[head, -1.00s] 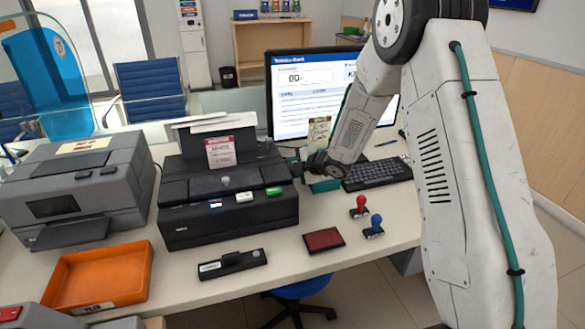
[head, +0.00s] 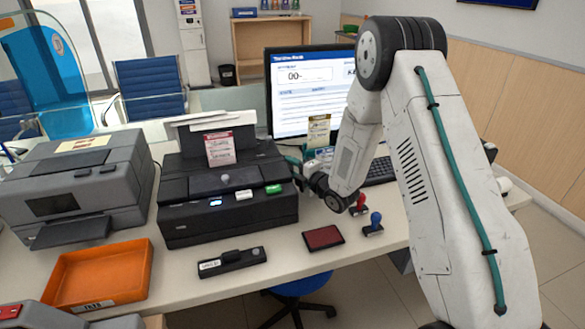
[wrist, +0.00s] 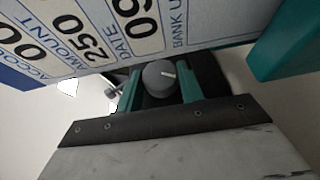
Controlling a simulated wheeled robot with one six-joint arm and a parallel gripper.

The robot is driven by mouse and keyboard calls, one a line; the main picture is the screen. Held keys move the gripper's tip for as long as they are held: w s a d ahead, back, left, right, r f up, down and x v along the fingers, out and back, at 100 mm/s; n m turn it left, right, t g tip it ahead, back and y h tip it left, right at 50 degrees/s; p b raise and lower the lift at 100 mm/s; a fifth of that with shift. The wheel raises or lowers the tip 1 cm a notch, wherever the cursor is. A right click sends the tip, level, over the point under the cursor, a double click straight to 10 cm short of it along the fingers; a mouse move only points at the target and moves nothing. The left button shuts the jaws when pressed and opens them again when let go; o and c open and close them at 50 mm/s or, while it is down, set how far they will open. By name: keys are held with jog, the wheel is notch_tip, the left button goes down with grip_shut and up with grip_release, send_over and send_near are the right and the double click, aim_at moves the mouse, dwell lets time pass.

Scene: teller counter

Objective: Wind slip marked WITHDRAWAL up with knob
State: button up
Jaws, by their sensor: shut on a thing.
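A black slip printer (head: 230,218) stands on the counter. A white slip with red print (head: 219,150) stands up from its top; its heading is too small to read. In the wrist view, the round grey knob (wrist: 158,77) with a white mark sits between the two teal fingers of my gripper (wrist: 160,88). My gripper is shut on the knob. In the head view, my gripper (head: 298,170) is at the printer's right side, where the knob itself is hidden.
A printed slip (wrist: 95,40) lies close beyond the fingers in the wrist view. Yellowish slip (head: 319,130) stands behind my wrist. Red stamp (head: 359,206), blue stamp (head: 374,222) and red pad (head: 323,237) are close by. Grey printer (head: 70,200) and orange tray (head: 100,275) are left.

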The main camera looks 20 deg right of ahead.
dwell(0.3)
jog(key=o, duration=1)
jog(key=v, duration=0.8)
